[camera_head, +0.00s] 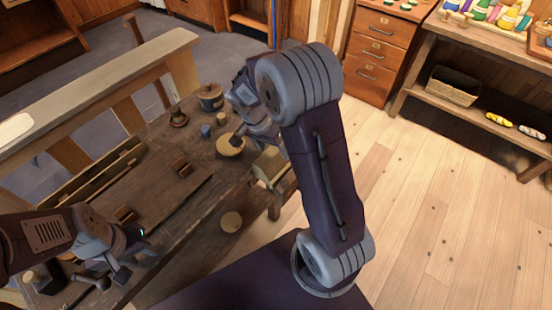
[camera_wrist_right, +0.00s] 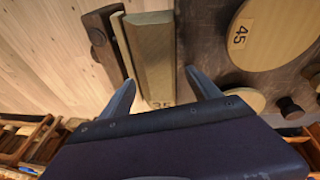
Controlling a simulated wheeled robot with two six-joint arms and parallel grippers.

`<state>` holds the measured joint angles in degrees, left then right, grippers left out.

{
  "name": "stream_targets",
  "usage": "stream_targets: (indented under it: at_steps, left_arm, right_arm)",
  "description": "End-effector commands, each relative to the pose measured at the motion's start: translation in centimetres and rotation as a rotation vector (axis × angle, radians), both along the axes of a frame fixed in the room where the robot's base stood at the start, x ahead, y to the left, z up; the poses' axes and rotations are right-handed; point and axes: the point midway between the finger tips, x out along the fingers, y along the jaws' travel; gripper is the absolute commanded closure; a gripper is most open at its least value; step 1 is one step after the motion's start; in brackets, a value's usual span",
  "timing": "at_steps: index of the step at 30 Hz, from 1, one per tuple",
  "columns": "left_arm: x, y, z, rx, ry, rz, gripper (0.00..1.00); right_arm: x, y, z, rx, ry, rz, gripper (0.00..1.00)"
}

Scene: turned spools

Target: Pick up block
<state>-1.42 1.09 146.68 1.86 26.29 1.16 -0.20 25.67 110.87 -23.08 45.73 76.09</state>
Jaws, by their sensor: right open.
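A pale wooden block (camera_wrist_right: 150,55) with a sloped face and the number 35 at its end shows in the right wrist view, at the table's edge. In the head view a pale block (camera_head: 269,164) sits at the table's right edge, partly hidden by my right arm. My right gripper (camera_wrist_right: 160,86) is open and empty, its fingertips near the block's numbered end; I cannot tell whether they touch it. My left gripper (camera_head: 108,278) is low over the table's near left part, by dark tools; its jaws are unclear.
A round disc marked 45 (camera_wrist_right: 270,33) lies beside the block. Another round disc (camera_head: 231,221) lies on the dark table (camera_head: 185,240). A lidded pot (camera_head: 210,98), small spools and dark wooden pieces stand farther back. Open wooden floor (camera_head: 420,190) lies to the right.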

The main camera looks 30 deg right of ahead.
Motion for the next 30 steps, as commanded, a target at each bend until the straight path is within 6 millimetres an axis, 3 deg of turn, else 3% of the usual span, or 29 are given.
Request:
stream_targets:
  at_steps: [2,9,20,27,30]
  left_arm:
    - [0.0,0.0,0.0,0.0,0.0,0.0,0.64]
    - [0.0,0.0,0.0,0.0,0.0,0.0,0.64]
    - [0.0,0.0,0.3,0.0,0.0,0.0,0.64]
    - [0.0,0.0,1.5,0.0,0.0,0.0,0.64]
    - [0.0,0.0,1.5,0.0,0.0,0.0,0.64]
  right_arm:
    - [0.0,0.0,0.0,0.0,0.0,0.0,0.31]
    - [0.0,0.0,0.1,0.001,-0.001,0.0,0.98]
    - [0.1,0.0,0.7,0.001,-0.003,0.0,1.0]
    - [0.2,0.0,4.9,0.0,-0.007,0.001,1.0]
    - [-1.8,-1.5,5.8,0.0,-0.005,-0.004,1.0]
